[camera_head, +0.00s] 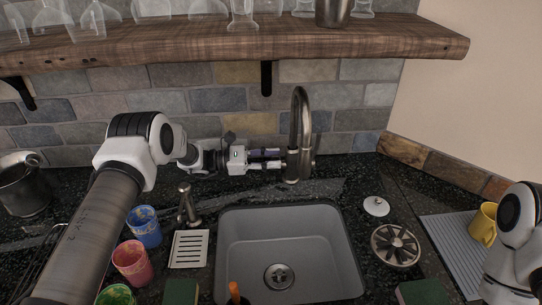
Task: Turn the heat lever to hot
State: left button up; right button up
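A brushed metal gooseneck faucet (300,125) stands behind the sink (232,255). A thin lever (315,148) shows at the right side of its body, partly hidden by the faucet. My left gripper (281,160) reaches in from the left at the back of the sink, with its fingertips pointing right, close beside the faucet's left side. I cannot tell whether they touch it.
A wooden shelf (200,40) with glasses hangs above. Left of the sink are a soap dispenser (187,205), a white slotted dish (189,249) and coloured cups (145,227). Right of it are a round metal trivet (396,245), a white lid (376,206) and a yellow mug (483,224).

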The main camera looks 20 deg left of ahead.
pick_arm(q)
grip_shut()
jog(key=shift+f+b, duration=0.2)
jog(key=shift+b, duration=0.45)
jog(key=m+b, duration=0.2)
jog(key=b, duration=0.1)
jog(key=s+m+b, duration=0.1)
jog(key=m+b, duration=0.1)
jog(key=b, duration=0.2)
jog(key=f+m+b, duration=0.1)
jog(key=m+b, duration=0.1)
jog(key=b, duration=0.2)
jog(key=shift+s+d, duration=0.2)
jog(key=shift+d, duration=0.05)
jog(key=shift+r+m+b, duration=0.2)
jog(key=shift+m+b, duration=0.3)
jog(key=shift+b, duration=0.4)
grip_release()
